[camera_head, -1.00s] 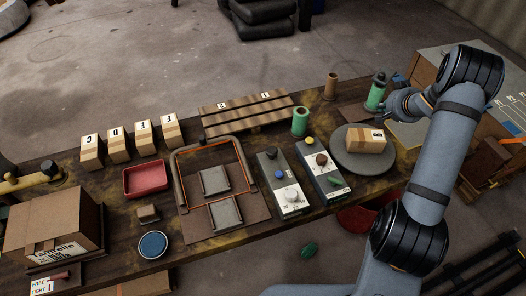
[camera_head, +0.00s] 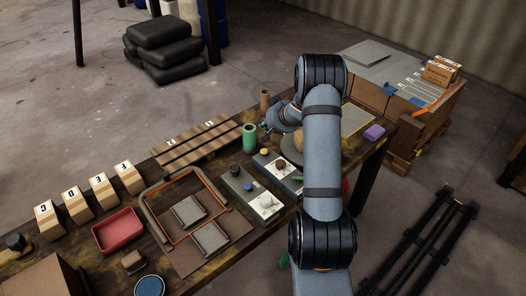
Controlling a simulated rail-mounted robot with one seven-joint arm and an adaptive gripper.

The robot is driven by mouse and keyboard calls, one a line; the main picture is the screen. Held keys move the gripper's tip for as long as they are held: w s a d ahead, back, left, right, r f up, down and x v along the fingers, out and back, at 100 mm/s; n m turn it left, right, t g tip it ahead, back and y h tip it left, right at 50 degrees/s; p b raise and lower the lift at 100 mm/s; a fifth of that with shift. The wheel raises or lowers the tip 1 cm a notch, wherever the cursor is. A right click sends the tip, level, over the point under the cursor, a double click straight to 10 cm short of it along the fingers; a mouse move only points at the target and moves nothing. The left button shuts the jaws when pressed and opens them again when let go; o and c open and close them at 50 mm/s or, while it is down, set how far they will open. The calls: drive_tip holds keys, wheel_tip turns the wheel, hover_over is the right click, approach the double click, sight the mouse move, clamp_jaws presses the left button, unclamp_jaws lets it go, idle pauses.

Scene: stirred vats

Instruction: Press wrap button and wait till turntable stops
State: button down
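Two grey control boxes stand side by side on the workbench. The left control box (camera_head: 236,183) has a blue button (camera_head: 248,186) and a pale dial. The right control box (camera_head: 270,163) has a yellow button (camera_head: 264,151), a dark red-brown knob (camera_head: 280,166) and a green button (camera_head: 297,178). I cannot read which is the wrap button. The turntable (camera_head: 289,149) is mostly hidden behind my arm; only its left edge and a bit of the brown carton on it show. My gripper (camera_head: 266,129) is above the bench's far side, near the green roll (camera_head: 249,137), and touches no button. Its finger opening is too small to tell.
A wooden slatted rack (camera_head: 196,143), a red tray (camera_head: 119,231) and several lettered cartons (camera_head: 102,189) are left of the control boxes. A carton (camera_head: 440,70) sits on the stack at right.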

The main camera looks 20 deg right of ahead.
drive_tip(key=b, duration=0.8)
hover_over(265, 152)
wheel_tip(265, 152, down, 8)
drive_tip(key=shift+w+r, duration=0.1)
drive_tip(key=shift+r, duration=0.15)
drive_tip(key=shift+f+b, duration=0.4)
drive_tip(key=shift+f, duration=0.3)
drive_tip(key=shift+f, duration=0.1)
drive_tip(key=shift+f, duration=0.3)
drive_tip(key=shift+f+b, duration=0.5)
drive_tip(key=shift+f, duration=0.1)
idle(1.2)
drive_tip(key=shift+r, duration=0.15)
drive_tip(key=shift+r+p, duration=0.9)
drive_tip(key=shift+p, duration=0.35)
drive_tip(key=shift+r, duration=0.1)
